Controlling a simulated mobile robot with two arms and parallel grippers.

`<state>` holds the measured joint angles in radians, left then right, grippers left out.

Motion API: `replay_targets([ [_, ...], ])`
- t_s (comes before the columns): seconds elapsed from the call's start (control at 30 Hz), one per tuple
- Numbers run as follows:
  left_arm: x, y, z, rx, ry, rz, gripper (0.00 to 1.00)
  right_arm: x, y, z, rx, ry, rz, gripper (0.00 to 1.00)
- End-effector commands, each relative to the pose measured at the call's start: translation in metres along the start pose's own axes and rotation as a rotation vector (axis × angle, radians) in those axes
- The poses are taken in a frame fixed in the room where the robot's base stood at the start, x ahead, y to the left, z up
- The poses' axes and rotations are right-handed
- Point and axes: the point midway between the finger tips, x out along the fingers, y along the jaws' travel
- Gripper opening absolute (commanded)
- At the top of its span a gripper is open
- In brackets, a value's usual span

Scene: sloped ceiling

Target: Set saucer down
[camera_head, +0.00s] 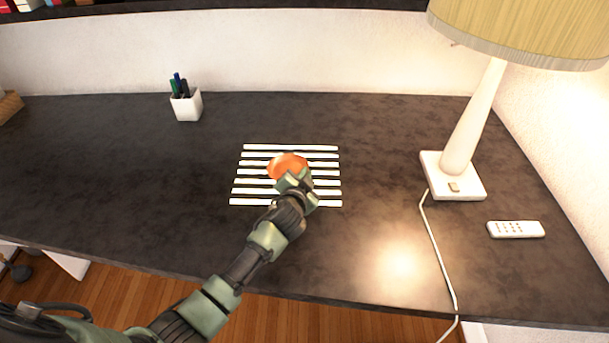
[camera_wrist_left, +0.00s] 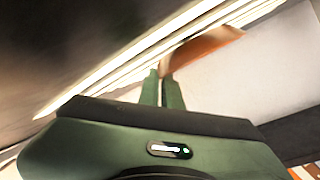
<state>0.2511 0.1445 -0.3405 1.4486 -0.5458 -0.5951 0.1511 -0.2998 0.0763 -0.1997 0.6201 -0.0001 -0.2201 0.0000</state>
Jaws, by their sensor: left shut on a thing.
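An orange saucer (camera_head: 287,165) is over the striped black-and-white mat (camera_head: 250,202) on the dark desk. My left gripper (camera_head: 292,180) is shut on the near edge of the saucer. In the left wrist view the fingers (camera_wrist_left: 165,85) meet at the orange saucer (camera_wrist_left: 205,48), with the mat's white stripes behind. I cannot tell whether the saucer touches the mat. My right gripper is out of view.
A white pen cup (camera_head: 187,106) stands at the back left. A lamp (camera_head: 452,178) with its cord (camera_head: 432,240) and a white remote (camera_head: 515,229) are on the right. The desk around the mat is clear.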

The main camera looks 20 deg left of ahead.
Motion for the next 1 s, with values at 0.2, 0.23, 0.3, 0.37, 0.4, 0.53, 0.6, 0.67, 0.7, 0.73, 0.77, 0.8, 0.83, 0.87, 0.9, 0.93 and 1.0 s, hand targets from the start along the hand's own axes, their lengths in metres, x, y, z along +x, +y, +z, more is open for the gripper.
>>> replay_targets([
  [0.2,0.000,0.000,0.000,0.000,-0.001,0.000,0.14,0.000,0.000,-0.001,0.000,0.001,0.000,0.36],
  [0.23,0.000,0.000,0.000,0.000,0.000,0.000,0.14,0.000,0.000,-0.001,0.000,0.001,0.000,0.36],
  [0.3,0.000,0.000,0.000,0.000,0.000,0.000,0.14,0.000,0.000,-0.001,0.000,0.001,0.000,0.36],
  [0.37,0.000,0.000,0.000,0.000,0.000,0.000,0.14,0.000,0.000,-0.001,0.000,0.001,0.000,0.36],
  [0.4,-0.001,0.000,0.000,0.000,0.000,0.000,0.14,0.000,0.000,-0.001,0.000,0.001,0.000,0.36],
  [0.53,-0.009,0.000,0.000,0.000,0.001,0.000,0.14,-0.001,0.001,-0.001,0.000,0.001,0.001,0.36],
  [0.6,-0.018,0.000,0.000,-0.001,0.000,0.000,0.14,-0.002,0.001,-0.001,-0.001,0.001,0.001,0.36],
  [0.67,-0.029,0.000,0.000,0.000,0.000,0.000,0.14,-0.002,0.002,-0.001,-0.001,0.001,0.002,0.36],
  [0.7,-0.036,0.000,0.000,0.000,0.001,0.000,0.14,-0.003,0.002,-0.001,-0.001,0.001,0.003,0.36],
  [0.73,-0.043,0.000,0.001,0.000,0.000,0.001,0.14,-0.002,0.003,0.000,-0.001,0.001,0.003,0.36],
  [0.77,-0.049,0.000,0.000,0.000,0.001,0.000,0.14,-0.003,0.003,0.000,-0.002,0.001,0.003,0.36],
  [0.8,-0.057,0.000,0.001,0.000,0.001,0.001,0.14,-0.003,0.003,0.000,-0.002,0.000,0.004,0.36],
  [0.83,-0.063,0.000,0.000,0.000,0.001,0.000,0.14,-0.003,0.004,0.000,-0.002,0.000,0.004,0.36],
  [0.87,-0.069,0.000,0.001,0.000,0.000,0.001,0.14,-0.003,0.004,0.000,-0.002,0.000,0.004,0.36],
  [0.9,-0.077,0.000,0.000,0.000,0.001,0.000,0.14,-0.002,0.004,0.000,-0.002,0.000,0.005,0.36],
  [0.93,-0.083,0.000,0.001,-0.001,0.000,0.001,0.14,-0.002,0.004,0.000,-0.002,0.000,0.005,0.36],
  [1.0,-0.094,0.000,0.000,-0.001,0.000,0.000,0.14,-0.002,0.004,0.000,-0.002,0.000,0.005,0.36],
])
